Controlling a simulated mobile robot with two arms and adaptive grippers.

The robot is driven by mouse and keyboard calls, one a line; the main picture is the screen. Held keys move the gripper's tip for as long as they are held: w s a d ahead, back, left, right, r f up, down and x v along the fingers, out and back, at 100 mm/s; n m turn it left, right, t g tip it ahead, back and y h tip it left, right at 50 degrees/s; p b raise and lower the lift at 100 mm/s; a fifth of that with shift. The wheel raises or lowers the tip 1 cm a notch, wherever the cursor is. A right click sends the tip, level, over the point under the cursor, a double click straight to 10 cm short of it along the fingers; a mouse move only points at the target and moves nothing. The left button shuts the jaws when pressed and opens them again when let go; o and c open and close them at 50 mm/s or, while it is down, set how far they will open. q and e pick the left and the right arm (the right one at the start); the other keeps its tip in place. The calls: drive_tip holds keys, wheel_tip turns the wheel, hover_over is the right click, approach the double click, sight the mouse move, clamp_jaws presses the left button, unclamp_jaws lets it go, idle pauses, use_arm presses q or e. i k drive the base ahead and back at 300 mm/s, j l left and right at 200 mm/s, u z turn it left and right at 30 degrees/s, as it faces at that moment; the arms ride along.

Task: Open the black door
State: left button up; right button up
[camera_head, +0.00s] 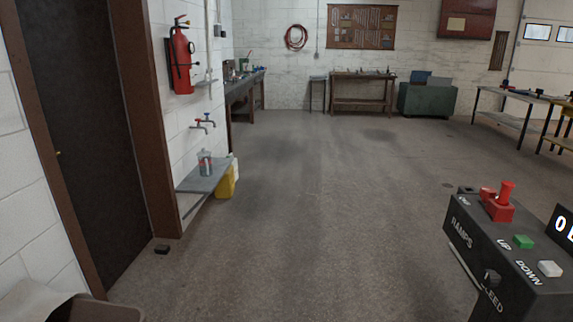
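The black door (92,130) stands at the left of the head view, in a brown wooden frame (142,100) set in a white block wall. It looks shut. A small brass-coloured spot (58,153) at its left edge may be a handle or latch; it is too small to tell. Neither of my grippers shows in the view.
A dark control box (500,255) with red, green and white controls stands at the lower right. A grey shelf (205,178) and a yellow container (228,180) are right of the door. A small black object (162,249) lies by the frame. The middle floor is clear.

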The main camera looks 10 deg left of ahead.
sight(69, 44)
drive_tip(key=i+u, duration=0.2)
drive_tip(key=i, duration=0.8)
drive_tip(key=i+u, duration=0.15)
drive_tip(key=i, duration=0.85)
drive_tip(key=i+j+u, duration=0.15)
drive_tip(key=i+u, duration=0.75)
drive_tip(key=i+l+u, duration=0.1)
drive_tip(key=i+u, duration=0.35)
drive_tip(key=i+l+u, duration=0.25)
drive_tip(key=u, duration=0.2)
drive_tip(key=i+l, duration=0.05)
drive_tip(key=i, duration=0.05)
